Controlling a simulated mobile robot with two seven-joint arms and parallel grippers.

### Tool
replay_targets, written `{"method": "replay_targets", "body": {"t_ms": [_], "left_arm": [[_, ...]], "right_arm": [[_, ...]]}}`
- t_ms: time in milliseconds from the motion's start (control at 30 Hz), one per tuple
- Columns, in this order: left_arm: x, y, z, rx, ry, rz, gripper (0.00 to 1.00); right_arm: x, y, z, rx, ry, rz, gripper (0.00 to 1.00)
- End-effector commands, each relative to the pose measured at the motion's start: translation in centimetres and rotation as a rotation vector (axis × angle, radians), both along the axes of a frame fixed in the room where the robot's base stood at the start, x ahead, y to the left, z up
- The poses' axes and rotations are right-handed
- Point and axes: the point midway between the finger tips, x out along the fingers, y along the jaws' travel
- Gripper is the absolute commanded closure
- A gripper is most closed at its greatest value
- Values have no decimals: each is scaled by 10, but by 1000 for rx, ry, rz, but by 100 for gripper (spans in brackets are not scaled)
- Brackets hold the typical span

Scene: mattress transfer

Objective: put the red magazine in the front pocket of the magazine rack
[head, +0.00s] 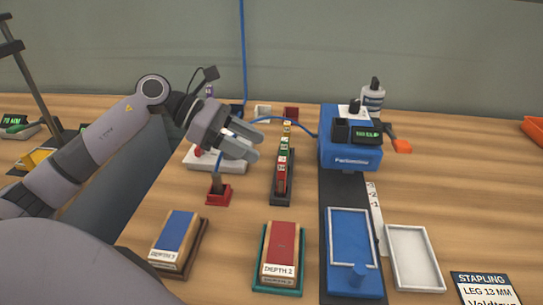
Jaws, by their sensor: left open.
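A narrow dark rack (273,194) stands in the middle of the table. It holds a row of small labelled blocks; a red block (281,178) is at its near end, with green and yellowish ones behind. I cannot tell for sure whether this is the magazine rack or which red piece is the magazine. My left gripper (252,146) is open, just left of the rack's far part and above the table, with nothing seen between its fingers. It partly covers a white device with a red part (212,163). My right gripper is not in view.
A red-based holder (219,193) stands left of the rack. A blue stapling machine (351,153) is to the right. In front are a "DEPTH 3" blue block (175,229), a "DEPTH 2" red block (283,241), a blue tray (335,285) and a white tray (413,257). The right is mostly clear.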

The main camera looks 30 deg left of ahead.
Motion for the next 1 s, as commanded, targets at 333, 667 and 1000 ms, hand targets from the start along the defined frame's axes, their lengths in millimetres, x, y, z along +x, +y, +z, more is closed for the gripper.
{"method": "replay_targets", "body": {"t_ms": [333, 667, 1000], "left_arm": [[-10, 20, 12, 0, 1, 0, 45], [-10, 20, 12, -1, 0, 0, 45], [-9, 20, 29, -1, 0, 1, 45]], "right_arm": [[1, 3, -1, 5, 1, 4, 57], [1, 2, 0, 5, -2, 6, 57], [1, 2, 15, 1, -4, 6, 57]]}}
